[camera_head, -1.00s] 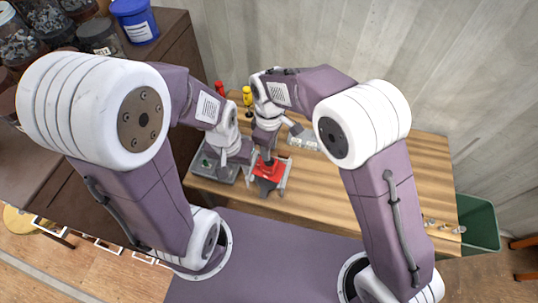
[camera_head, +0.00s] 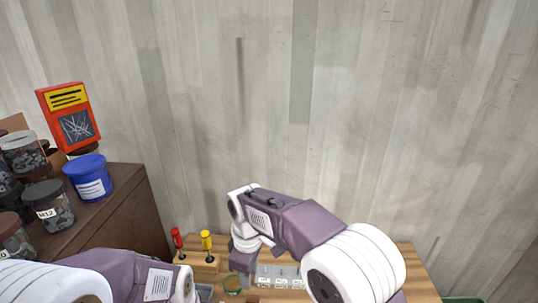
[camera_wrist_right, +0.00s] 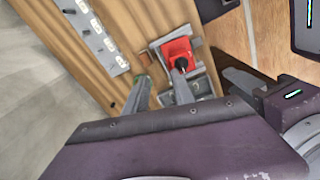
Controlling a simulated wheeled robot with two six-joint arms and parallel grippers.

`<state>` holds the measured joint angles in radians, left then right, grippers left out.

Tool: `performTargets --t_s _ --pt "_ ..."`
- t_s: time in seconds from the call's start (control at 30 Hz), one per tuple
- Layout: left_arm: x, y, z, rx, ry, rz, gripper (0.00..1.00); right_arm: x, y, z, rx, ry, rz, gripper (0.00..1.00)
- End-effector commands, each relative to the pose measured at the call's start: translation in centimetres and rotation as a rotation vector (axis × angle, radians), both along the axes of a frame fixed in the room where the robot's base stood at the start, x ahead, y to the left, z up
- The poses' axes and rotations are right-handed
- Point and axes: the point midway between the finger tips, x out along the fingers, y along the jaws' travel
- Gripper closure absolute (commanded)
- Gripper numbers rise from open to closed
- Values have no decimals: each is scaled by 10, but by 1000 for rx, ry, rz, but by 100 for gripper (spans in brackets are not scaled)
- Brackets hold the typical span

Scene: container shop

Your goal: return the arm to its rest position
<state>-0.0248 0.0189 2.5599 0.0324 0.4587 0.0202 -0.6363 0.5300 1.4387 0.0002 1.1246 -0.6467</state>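My right arm reaches in from the lower right in the head view. Its gripper (camera_head: 243,280) hangs down at the bench's back left, partly cut off by the lower edge. In the right wrist view the two grey fingers (camera_wrist_right: 160,80) are apart with nothing between them. Beyond their tips is a red block (camera_wrist_right: 178,52) with a black knob, in a grey fixture. My left arm shows only in part at the lower left of the head view, its gripper out of that frame. A grey finger at the right of the wrist view seems to be the left gripper's; its opening is unclear.
A wooden bench (camera_head: 420,279) stands against a pale wall. A red and a yellow screwdriver (camera_head: 207,241) stand in a wooden holder. A labelled grey strip (camera_head: 283,278) lies right of it. A brown cabinet (camera_head: 137,215) at left carries jars and a blue tub (camera_head: 90,178).

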Motion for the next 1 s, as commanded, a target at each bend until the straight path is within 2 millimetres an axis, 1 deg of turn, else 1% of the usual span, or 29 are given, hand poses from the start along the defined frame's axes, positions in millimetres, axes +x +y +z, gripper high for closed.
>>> performTargets --t_s 0.03,0.07,0.1,0.17,0.2,0.27,0.3,0.37,0.4,0.43,0.5,0.53,0.57,0.6,0.63,0.7,1.0 --pt "0 0 -14 0 0 0 64 10 -35 -4 1 -2 -81 69" --pt "0 0 -18 0 0 0 64 11 -57 -6 -3 5 -130 69" --pt "0 0 -24 0 0 0 64 9 -89 -10 -5 11 -201 69" --pt "0 0 -33 0 0 0 64 -1 -134 -21 -3 19 -334 69" --pt "0 0 -38 0 0 0 64 -11 -162 -31 1 20 -440 69" --pt "0 0 -45 0 1 0 64 -33 -198 -49 9 21 -607 69" --pt "0 0 -48 0 1 0 64 -50 -217 -62 14 21 -718 69" --pt "0 0 -52 0 0 0 64 -77 -237 -80 22 20 -873 69" --pt "0 0 -52 0 0 0 64 -93 -244 -91 27 19 -963 69" --pt "0 0 -52 0 0 0 64 -105 -247 -98 30 19 -1021 69" --pt "0 0 -50 0 0 0 64 -126 -247 -112 35 22 -1125 69" --pt "0 0 -49 0 0 0 64 -132 -247 -118 36 22 -1168 69" --pt "0 0 -49 0 0 0 64 -133 -247 -122 47 11 -1216 69" --pt "0 0 -49 0 0 0 64 -125 -247 -121 69 -15 -1259 69" --pt "0 0 -49 0 0 0 64 -121 -247 -121 81 -29 -1282 69" --pt "0 0 -49 0 0 0 64 -119 -247 -120 86 -32 -1307 69" --pt "0 0 -49 0 0 0 64 -119 -247 -121 85 -30 -1306 69"
